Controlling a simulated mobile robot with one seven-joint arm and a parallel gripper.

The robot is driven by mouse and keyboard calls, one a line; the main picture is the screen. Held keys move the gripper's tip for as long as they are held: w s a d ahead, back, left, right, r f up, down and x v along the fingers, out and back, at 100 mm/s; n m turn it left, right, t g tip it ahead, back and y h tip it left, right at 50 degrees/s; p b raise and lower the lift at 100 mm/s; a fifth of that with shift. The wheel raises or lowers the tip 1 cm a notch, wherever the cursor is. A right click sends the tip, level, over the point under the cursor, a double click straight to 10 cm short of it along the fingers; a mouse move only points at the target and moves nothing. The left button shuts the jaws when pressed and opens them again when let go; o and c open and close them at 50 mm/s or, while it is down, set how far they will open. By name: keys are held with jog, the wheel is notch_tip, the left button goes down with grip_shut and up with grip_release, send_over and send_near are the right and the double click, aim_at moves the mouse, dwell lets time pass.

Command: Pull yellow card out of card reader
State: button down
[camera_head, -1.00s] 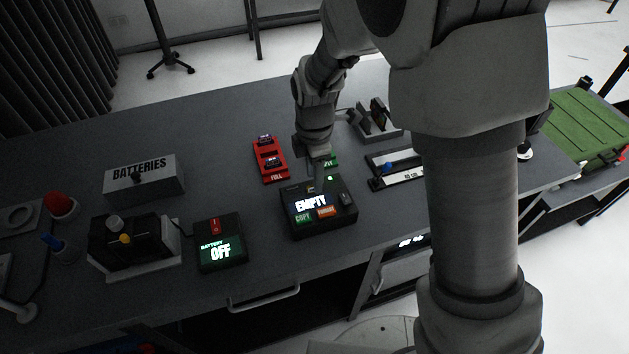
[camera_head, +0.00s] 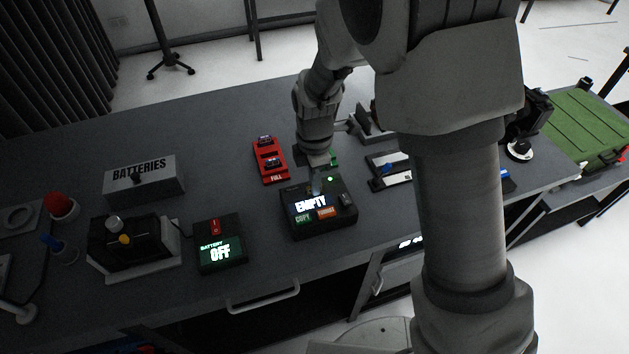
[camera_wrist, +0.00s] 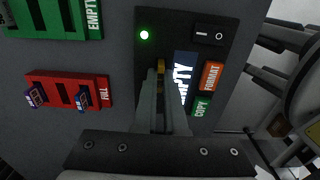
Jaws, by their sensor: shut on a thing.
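The black card reader (camera_head: 347,217) sits on the grey table; its screen reads EMPTY, with green COPY and orange FORMAT buttons. It also fills the upper middle of the wrist view (camera_wrist: 185,18), with a lit green light. A small yellow piece, the yellow card (camera_wrist: 161,67), shows between my fingertips at the reader's slot. How far it sits in the slot is hidden by the fingers. My gripper (camera_wrist: 160,84) is shut on the card, with its fingertips close to the reader's face. In the head view my gripper (camera_head: 316,187) comes down onto the reader from behind.
A red FULL rack (camera_head: 269,160) stands behind the reader and a green EMPTY rack (camera_wrist: 62,15) is beside it, partly hidden in the head view. A battery box showing OFF (camera_head: 220,255) is to the left. A BATTERIES box (camera_head: 145,180) stands further left.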

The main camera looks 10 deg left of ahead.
jog(key=shift+r, duration=0.2)
jog(key=shift+r+p, duration=1.65)
jog(key=shift+r, duration=0.65)
